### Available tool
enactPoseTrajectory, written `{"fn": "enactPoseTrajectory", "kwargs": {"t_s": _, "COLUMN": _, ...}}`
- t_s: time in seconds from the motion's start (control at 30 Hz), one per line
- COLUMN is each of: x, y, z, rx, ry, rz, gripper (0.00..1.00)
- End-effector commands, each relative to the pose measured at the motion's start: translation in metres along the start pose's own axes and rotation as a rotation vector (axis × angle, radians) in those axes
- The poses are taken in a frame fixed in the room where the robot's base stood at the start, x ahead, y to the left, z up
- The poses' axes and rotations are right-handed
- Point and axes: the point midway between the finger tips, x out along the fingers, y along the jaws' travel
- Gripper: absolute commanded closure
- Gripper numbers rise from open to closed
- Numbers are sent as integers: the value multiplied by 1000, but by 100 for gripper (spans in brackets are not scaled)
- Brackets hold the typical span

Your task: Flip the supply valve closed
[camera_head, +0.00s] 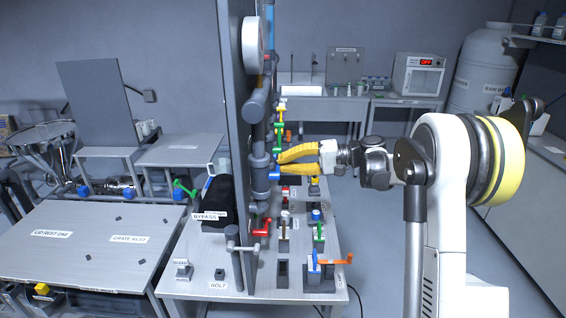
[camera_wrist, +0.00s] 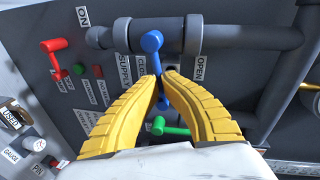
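The supply valve's blue lever (camera_wrist: 151,43) is on a grey pipe in the upper middle of the wrist view. It points down in that picture, between the SUPPLY label (camera_wrist: 123,66) and the OPEN label (camera_wrist: 201,68). My gripper (camera_wrist: 160,80) has its two yellow fingers drawn together, with the lever between their tips. The fingers hide part of the lever and a label behind it. In the head view my gripper (camera_head: 279,163) reaches left to the panel's pipework. Blue of the lever (camera_head: 274,174) shows beside the fingertips there.
In the wrist view a green lever (camera_wrist: 172,131) lies just below the fingers and a red lever (camera_wrist: 53,46) is at left. The tall panel (camera_head: 233,120) stands on a bench with labelled stands. The LID REST table (camera_head: 75,260) is at left.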

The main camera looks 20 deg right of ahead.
Motion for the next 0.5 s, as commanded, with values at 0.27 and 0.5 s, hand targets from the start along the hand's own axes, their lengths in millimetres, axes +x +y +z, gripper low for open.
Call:
{"fn": "enactPoseTrajectory", "kwargs": {"t_s": 0.27, "x": 3, "y": 7, "z": 1, "rx": 123, "ry": -28, "rz": 3, "gripper": 100}}
{"fn": "enactPoseTrajectory", "kwargs": {"t_s": 0.5, "x": 4, "y": 9, "z": 1, "rx": 163, "ry": -36, "rz": 5, "gripper": 100}}
